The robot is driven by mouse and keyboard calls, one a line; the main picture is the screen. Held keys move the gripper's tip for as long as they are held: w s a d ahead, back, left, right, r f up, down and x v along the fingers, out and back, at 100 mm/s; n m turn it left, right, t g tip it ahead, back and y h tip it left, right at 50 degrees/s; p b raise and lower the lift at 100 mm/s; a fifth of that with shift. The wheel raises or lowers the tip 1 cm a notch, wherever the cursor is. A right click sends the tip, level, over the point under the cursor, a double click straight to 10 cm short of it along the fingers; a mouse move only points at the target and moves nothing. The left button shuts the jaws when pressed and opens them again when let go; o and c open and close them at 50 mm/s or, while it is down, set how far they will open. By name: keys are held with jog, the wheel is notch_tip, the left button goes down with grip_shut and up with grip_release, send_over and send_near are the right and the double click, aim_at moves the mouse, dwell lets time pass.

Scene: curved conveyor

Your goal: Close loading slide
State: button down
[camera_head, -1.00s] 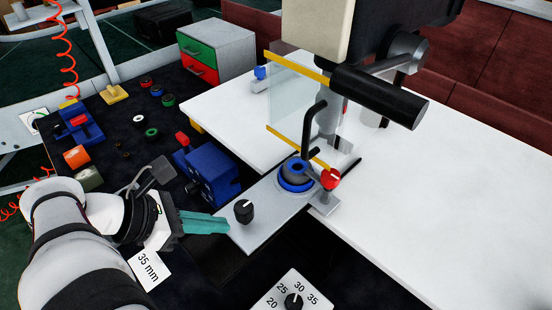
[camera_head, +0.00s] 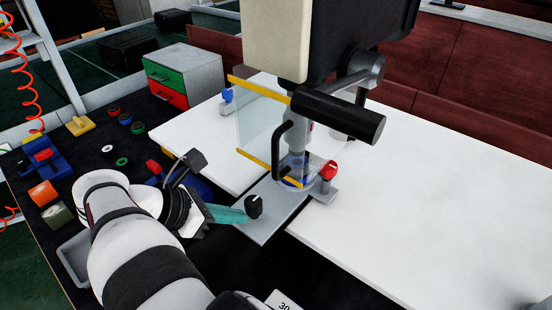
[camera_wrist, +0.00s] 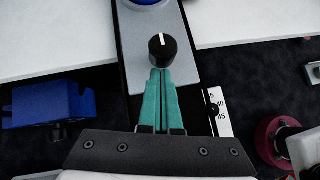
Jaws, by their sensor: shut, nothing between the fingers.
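The loading slide (camera_head: 268,218) is a grey metal plate reaching out from under the press onto the front side of the white table. Its black knob (camera_head: 254,206) stands upright near the outer end and also shows in the wrist view (camera_wrist: 163,48). My gripper (camera_head: 245,216) is shut and empty. Its teal fingertips (camera_wrist: 161,74) are at the base of the knob on the outer side, apparently touching it. A blue ring piece (camera_head: 290,182) sits farther in on the slide, partly hidden behind the clear guard (camera_head: 262,125). A red knob (camera_head: 328,170) stands beside it.
The press with its black cylindrical bar (camera_head: 335,112) overhangs the inner end. A blue block (camera_wrist: 50,105) lies left of my fingers, and a dial plate (camera_wrist: 218,108) is to the right. The white table (camera_head: 430,215) is clear on the right.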

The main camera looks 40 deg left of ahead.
jog(key=shift+w, duration=0.4)
jog(key=s, duration=0.2)
jog(key=s+a, duration=0.1)
jog(key=s, duration=0.2)
jog(key=shift+a, duration=0.15)
jog(key=v, duration=1)
jog(key=w+d+f+m+g, duration=0.1)
jog(key=w+d+m, duration=0.1)
jog(key=w+d+f+m+g+h, duration=0.1)
jog(key=w+d+m, duration=0.1)
jog(key=d, duration=0.1)
jog(key=w+d+f+m+g+h, duration=0.1)
jog(key=w+d+m, duration=0.1)
jog(key=d, duration=0.1)
jog(key=s+d+f+m+g+y, duration=0.1)
jog(key=d+f+m+g+y, duration=0.2)
jog(key=d+m, duration=1.2)
jog(key=s+d+f+m+g+y, duration=0.1)
jog(key=d+f+m+g+y, duration=0.1)
jog(key=d+m, duration=1.4)
notch_tip(320, 180, down, 2)
jog(key=shift+s+m+g+y, duration=0.2)
jog(key=shift+m+g+y, duration=0.2)
jog(key=shift+m+y, duration=0.3)
